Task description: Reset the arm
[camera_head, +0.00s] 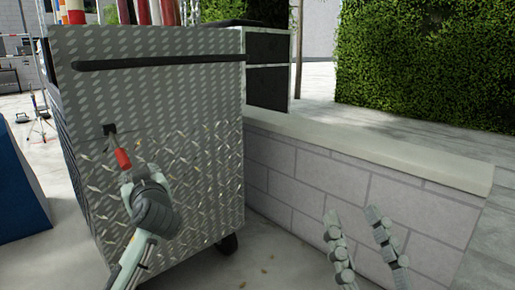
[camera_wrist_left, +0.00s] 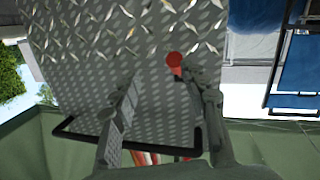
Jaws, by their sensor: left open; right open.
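My left gripper (camera_head: 118,145) reaches up from the bottom left of the head view, in front of the diamond-plate side of a metal cart (camera_head: 205,130). In the left wrist view its two fingers (camera_wrist_left: 158,75) are spread apart with nothing seen held between them. A small red part (camera_wrist_left: 174,62) shows by the tip of the right-hand finger; I cannot tell whether it touches or belongs to the finger. My right gripper (camera_head: 355,216) is at the lower right of the head view, fingers apart and empty, in front of a low block wall.
The cart has a black handle bar (camera_head: 160,62) and stands on a wheel (camera_head: 228,244). The low block wall (camera_head: 320,185) runs to its right, with a hedge (camera_head: 425,60) behind. A blue slanted object (camera_head: 20,195) is at the left edge. Some floor between cart and wall is clear.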

